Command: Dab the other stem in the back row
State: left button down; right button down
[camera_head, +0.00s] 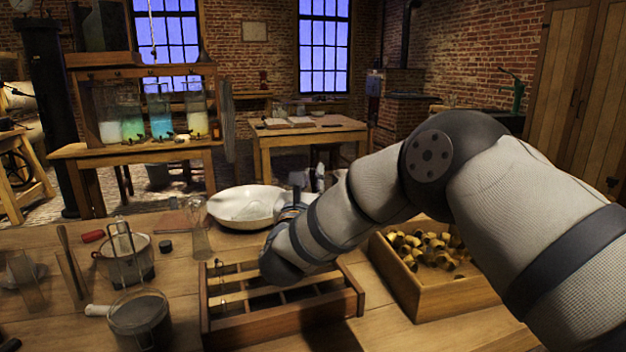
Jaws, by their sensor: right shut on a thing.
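A wooden tray with compartments (335,307) lies on the near bench. Thin dark upright stems (219,268) show at its left side; the arm hides part of the back row. My right arm reaches in from the right over the tray. My right gripper (312,181) shows only partly, as grey parts behind the forearm, near the right rim of a white bowl (240,207). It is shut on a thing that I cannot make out. I cannot tell whether that thing touches a stem. My left gripper is not in view.
A box of brass-coloured pieces (400,287) stands right of the tray. Glass jars (161,116) stand on a far table.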

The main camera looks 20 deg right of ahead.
aim_at(313, 168)
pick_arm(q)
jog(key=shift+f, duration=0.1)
pick_arm(e)
jog(key=shift+f, duration=0.35)
dwell(1.3)
